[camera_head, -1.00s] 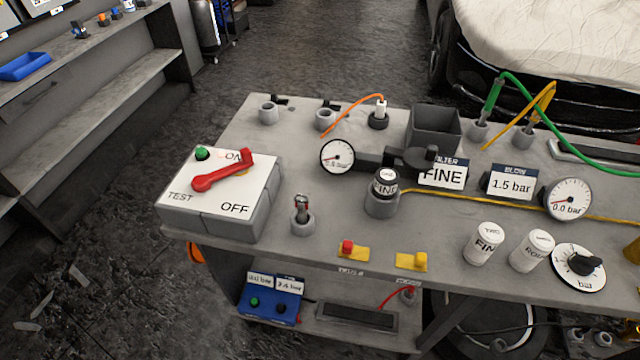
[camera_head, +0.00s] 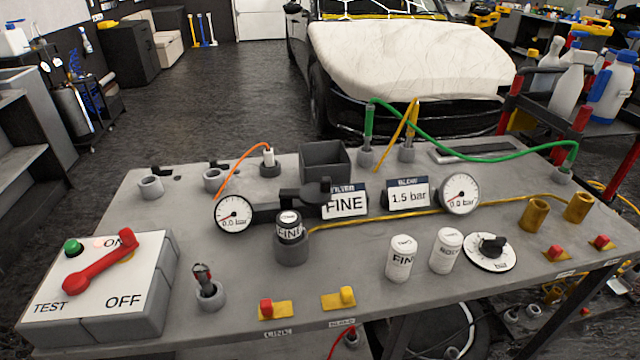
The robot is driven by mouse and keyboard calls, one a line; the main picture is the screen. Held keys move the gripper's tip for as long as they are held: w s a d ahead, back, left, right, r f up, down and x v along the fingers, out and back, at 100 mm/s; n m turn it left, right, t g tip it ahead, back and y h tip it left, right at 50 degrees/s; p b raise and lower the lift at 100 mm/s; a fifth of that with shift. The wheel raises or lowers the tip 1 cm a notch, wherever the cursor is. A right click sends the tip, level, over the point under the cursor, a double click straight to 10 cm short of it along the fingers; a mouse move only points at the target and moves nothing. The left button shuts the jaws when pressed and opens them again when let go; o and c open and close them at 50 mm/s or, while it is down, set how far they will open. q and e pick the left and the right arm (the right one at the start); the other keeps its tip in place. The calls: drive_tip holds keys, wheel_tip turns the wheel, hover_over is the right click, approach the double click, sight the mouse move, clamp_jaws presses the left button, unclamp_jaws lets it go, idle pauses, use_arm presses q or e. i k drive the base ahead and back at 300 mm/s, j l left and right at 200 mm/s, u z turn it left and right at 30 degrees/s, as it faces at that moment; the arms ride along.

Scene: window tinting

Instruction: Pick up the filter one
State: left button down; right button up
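A sign reading "FINE" under a dark header (camera_head: 345,202) stands on the grey bench. In front of it, a cartridge with a dark top and a "FINE" label (camera_head: 289,227) sits upright in a grey round holder (camera_head: 292,250). A white cylinder marked "FIN..." (camera_head: 400,258) stands on the bench to the right. A second white cylinder (camera_head: 446,250) stands beside it, its label too small to read surely. Neither of my grippers is in view.
A white switch box with a red lever (camera_head: 100,264) stands at the left end. A dial with a black knob (camera_head: 490,252) lies right of the cylinders. Two gauges (camera_head: 234,214) (camera_head: 460,194) and an open grey box (camera_head: 325,165) stand behind. A green hose (camera_head: 470,151) arches over the bench's back.

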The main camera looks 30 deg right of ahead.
sight(289, 222)
drive_tip(key=i+j+z, duration=0.45)
drive_tip(key=j+z, duration=0.15)
drive_tip(key=i+j+z, duration=0.15)
drive_tip(key=j+z, duration=0.15)
drive_tip(key=j, duration=0.15)
drive_tip(key=i+j+z, duration=0.1)
drive_tip(key=j+z, duration=0.2)
drive_tip(key=j, duration=0.15)
